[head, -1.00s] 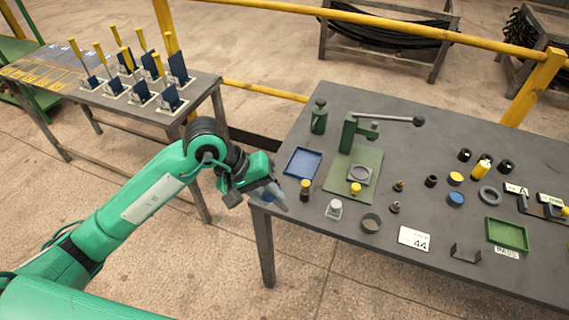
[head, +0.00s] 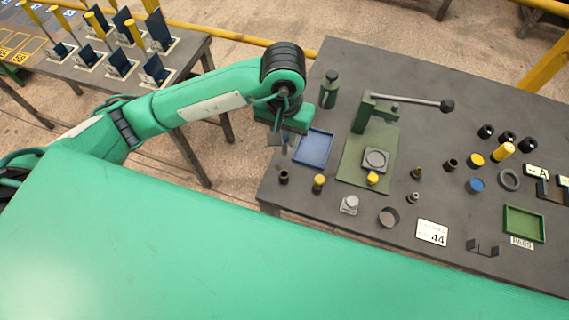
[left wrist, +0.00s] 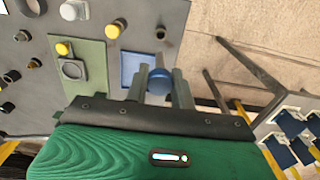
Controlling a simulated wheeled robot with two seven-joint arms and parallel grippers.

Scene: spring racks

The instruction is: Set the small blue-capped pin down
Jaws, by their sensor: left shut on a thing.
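My left gripper (head: 281,143) is at the left end of the grey table, just beside the blue tray (head: 302,160). In the left wrist view its two fingers (left wrist: 160,76) are shut on the blue-capped pin (left wrist: 158,84), whose round blue cap shows between them. In the head view the pin is mostly hidden and too small to make out. The blue tray looks empty and also shows in the left wrist view (left wrist: 129,73), just beyond the fingers. I cannot tell the height of the pin above the table. My right gripper is not in view.
A small dark socket (head: 283,177) and a yellow-capped pin (head: 318,183) stand in front of the tray. A lever press (head: 362,112) on a green plate (head: 352,172) stands to the right. A green tray (head: 540,234) lies far right. A side table (head: 189,62) holds yellow-handled clamps.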

